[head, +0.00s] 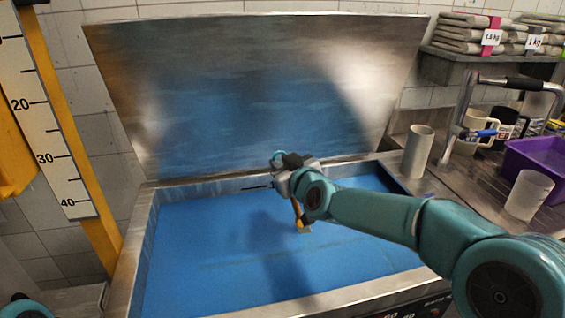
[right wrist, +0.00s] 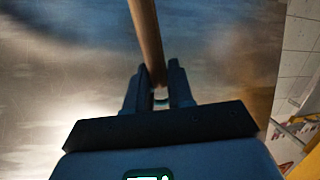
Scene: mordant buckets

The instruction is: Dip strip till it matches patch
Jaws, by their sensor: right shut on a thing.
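My right gripper (head: 289,181) is over the open steel vat (head: 146,232), which is full of blue liquid (head: 220,260). It is shut on a wooden rod (head: 296,209). In the right wrist view the rod (right wrist: 147,40) stands between the dark fingers (right wrist: 160,97). The rod's lower end has an orange-yellow tip (head: 300,222), with a small pale piece (head: 307,231) beside it, perhaps the strip. I cannot tell whether this piece touches the liquid. No colour patch can be made out. My left gripper is out of view.
The raised steel lid (head: 250,80) stands behind the vat. A ruler post (head: 55,130) is at the left. On the right counter are a beige cylinder (head: 417,150), a translucent cup (head: 529,195), mugs (head: 476,131) and a purple tub (head: 535,160). Folded cloths fill the shelf (head: 480,66).

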